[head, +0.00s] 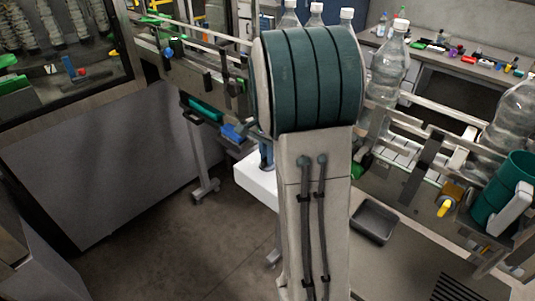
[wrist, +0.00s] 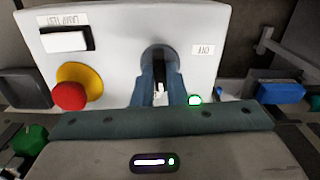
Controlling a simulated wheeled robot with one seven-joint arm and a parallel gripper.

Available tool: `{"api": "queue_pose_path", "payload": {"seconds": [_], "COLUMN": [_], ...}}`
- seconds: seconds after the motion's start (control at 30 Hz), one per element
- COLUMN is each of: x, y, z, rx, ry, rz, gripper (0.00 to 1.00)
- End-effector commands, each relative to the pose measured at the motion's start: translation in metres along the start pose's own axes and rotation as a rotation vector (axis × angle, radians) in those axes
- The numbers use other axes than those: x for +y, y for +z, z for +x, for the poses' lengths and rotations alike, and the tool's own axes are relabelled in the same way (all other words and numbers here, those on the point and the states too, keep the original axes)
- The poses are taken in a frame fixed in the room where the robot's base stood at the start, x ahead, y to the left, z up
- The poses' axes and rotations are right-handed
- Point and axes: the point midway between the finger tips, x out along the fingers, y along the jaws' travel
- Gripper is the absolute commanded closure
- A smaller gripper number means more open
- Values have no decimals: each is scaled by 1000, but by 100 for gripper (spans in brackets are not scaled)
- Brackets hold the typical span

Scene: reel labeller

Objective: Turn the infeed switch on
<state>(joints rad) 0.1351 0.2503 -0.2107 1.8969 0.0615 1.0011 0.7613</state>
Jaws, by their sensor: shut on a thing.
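In the wrist view, a white control panel (wrist: 115,25) fills the upper middle, its labels upside down. A small green lamp (wrist: 194,100) glows just right of the fingers. In the head view the white panel box (head: 258,186) shows only partly behind my arm.
On the panel, a red mushroom button (wrist: 69,96) on a yellow base and a white rocker (wrist: 65,41) lie left of the switch. In the head view, a conveyor with clear bottles (head: 388,65) runs behind my arm. A grey tray (head: 374,221) lies at right.

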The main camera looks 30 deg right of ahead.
Motion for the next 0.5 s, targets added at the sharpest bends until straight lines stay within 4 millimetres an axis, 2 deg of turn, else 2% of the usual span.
{"api": "queue_pose_path", "payload": {"seconds": [0.5], "x": [-1], "y": [-1], "z": [-1], "rx": [3], "ry": [-4], "rz": [105], "gripper": [100]}}
